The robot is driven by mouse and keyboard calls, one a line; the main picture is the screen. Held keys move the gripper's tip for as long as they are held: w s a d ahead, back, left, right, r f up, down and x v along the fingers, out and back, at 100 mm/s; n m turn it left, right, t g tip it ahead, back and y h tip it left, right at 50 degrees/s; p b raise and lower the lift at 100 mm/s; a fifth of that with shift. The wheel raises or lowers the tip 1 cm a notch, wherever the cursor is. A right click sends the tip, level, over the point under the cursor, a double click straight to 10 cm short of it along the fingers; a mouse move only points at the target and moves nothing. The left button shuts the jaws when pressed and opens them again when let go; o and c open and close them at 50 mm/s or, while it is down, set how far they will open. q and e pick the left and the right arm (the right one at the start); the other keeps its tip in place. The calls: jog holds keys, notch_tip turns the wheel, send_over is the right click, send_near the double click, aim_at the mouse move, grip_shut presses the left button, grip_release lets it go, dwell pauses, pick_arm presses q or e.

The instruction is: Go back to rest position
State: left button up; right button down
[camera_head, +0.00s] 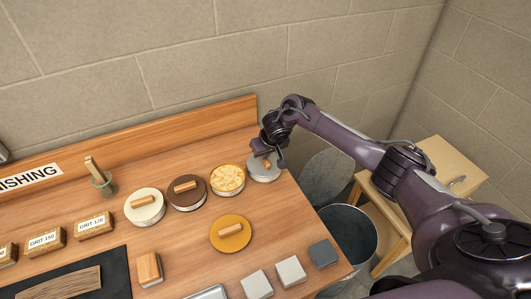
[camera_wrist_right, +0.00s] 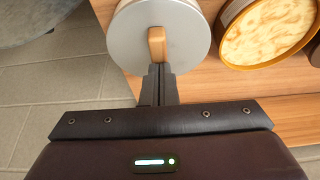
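My right gripper (camera_head: 264,153) is over a round grey-lidded tin (camera_head: 264,172) at the right end of the back row. In the right wrist view the fingers (camera_wrist_right: 158,74) are close together, and their tips meet the near end of the wooden handle (camera_wrist_right: 157,44) on the grey lid (camera_wrist_right: 185,35). Whether they pinch the handle or stop just above it I cannot tell. The lid sits level on its tin. My right arm reaches in from the right edge of the head view. My left gripper is not in view.
Beside it stand an open tin of yellowish contents (camera_head: 228,180), a brown-lidded tin (camera_head: 187,193) and a cream-lidded tin (camera_head: 144,207). A yellow lid (camera_head: 231,233) lies in front. A dark bin (camera_head: 350,235) and a wooden stand (camera_head: 452,163) are to the right. A wall rises behind.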

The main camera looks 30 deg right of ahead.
notch_tip(320, 180, up, 2)
jog(key=p, duration=0.3)
jog(key=shift+r, duration=2.5)
